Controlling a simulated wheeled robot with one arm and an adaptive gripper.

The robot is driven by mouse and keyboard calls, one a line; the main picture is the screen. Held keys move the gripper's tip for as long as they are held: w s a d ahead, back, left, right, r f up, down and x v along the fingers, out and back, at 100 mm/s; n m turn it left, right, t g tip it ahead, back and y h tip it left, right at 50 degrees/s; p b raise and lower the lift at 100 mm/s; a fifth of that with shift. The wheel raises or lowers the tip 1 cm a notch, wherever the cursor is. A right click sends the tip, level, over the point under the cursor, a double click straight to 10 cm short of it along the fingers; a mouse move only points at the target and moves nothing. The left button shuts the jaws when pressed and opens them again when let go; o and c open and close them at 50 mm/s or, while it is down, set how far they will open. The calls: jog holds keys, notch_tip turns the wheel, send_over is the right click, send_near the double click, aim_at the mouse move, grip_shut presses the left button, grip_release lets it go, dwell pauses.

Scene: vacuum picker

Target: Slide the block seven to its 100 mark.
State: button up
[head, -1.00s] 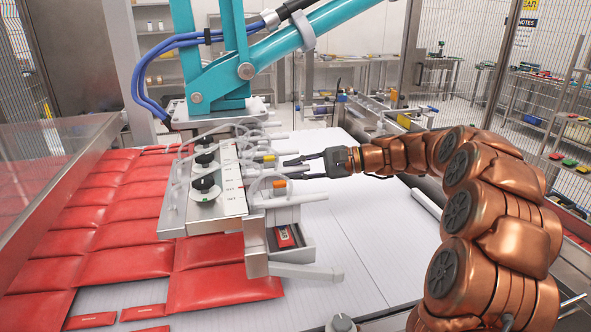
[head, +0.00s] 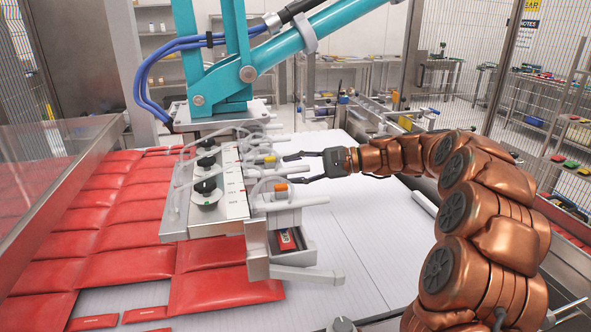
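The vacuum picker head (head: 205,210) hangs over the belt, with a pale scale plate (head: 234,182) carrying small printed marks. A row of blocks and fittings runs along its right side, among them a yellow one (head: 270,159) and an orange one (head: 281,187). I cannot read which is block seven, nor the 100 mark. My gripper (head: 288,169) is open, its fingers pointing left at the picker's right side near the yellow and orange pieces. Nothing shows between the fingers; whether a fingertip touches a fitting is unclear.
Red pouches (head: 125,265) cover the belt's left part. The white belt (head: 355,265) is clear to the right of the picker. A teal arm (head: 225,80) with blue hoses stands above the picker. A metal bracket holding a red item (head: 287,240) juts out at the picker's front.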

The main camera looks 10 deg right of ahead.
jog(key=v, duration=1.2)
jog(key=shift+s, duration=0.1)
dwell(0.4)
